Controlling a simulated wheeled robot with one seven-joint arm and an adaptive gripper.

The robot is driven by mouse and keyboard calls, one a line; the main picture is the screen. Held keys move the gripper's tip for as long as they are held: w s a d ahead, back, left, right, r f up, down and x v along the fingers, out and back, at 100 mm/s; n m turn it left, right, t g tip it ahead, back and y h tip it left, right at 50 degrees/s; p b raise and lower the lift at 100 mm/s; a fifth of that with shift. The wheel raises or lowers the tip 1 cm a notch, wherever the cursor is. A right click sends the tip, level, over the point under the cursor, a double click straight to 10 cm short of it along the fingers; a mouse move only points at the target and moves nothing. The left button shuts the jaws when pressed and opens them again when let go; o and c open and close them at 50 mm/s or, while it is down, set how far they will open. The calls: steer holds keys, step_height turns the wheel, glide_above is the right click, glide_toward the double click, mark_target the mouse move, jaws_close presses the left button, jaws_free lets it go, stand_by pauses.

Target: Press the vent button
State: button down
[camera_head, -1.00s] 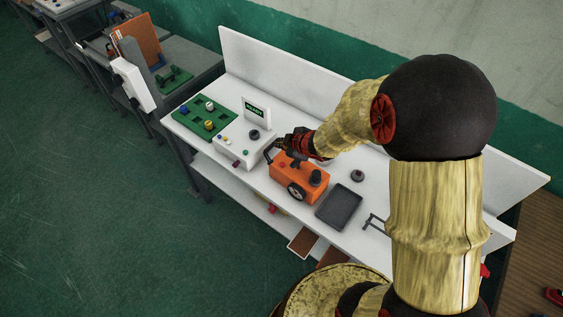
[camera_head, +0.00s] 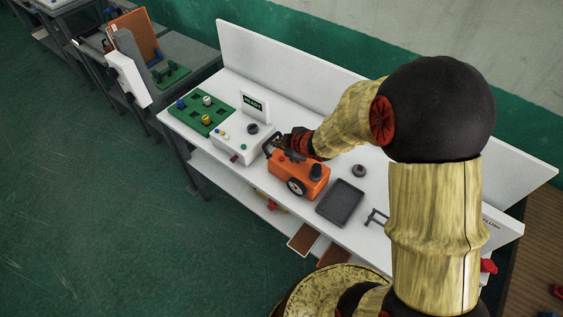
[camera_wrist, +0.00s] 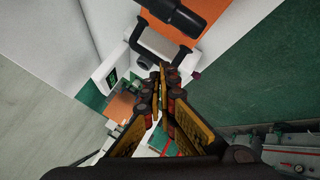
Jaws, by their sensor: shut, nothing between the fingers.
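A white control box (camera_head: 228,149) stands on the white bench, with small coloured buttons (camera_head: 224,134) on its sloped top. A dark red knob (camera_head: 234,158) sits at its front; it also shows in the wrist view (camera_wrist: 196,75). I cannot read any label marking the vent button. An orange machine (camera_head: 318,184) with a black handle and a black cap stands right of the box. My gripper (camera_head: 270,147) is shut and empty over the gap between the box and the machine. In the wrist view its fingertips (camera_wrist: 160,70) point toward the black handle (camera_wrist: 186,56); contact cannot be told.
A lit display (camera_head: 254,105) stands behind the box. A green board with pegs (camera_head: 193,116) is to the left. A dark tray (camera_head: 341,202) and a dark round knob (camera_head: 358,171) lie to the right. A back wall panel bounds the bench.

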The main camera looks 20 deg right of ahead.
mark_target(281, 160)
steer(key=shift+f+b, duration=1.75)
steer(key=shift+f, duration=0.65)
steer(key=shift+f, duration=0.1)
steer(key=shift+f+b, duration=0.3)
steer(key=shift+f, duration=0.15)
steer(key=shift+s+f+b, duration=0.25)
steer(key=shift+f+b, duration=0.05)
steer(key=shift+f, duration=0.25)
steer(key=shift+s+f+b, duration=0.2)
steer(key=shift+f+b, duration=0.1)
steer(key=shift+f, duration=0.25)
steer(key=shift+r, duration=0.1)
stand_by(0.4)
steer(key=shift+d+r+p, duration=0.25)
steer(key=shift+r+p, duration=0.65)
steer(key=shift+r, duration=0.05)
steer(key=shift+w+r, duration=0.15)
steer(key=shift+w+a, duration=0.1)
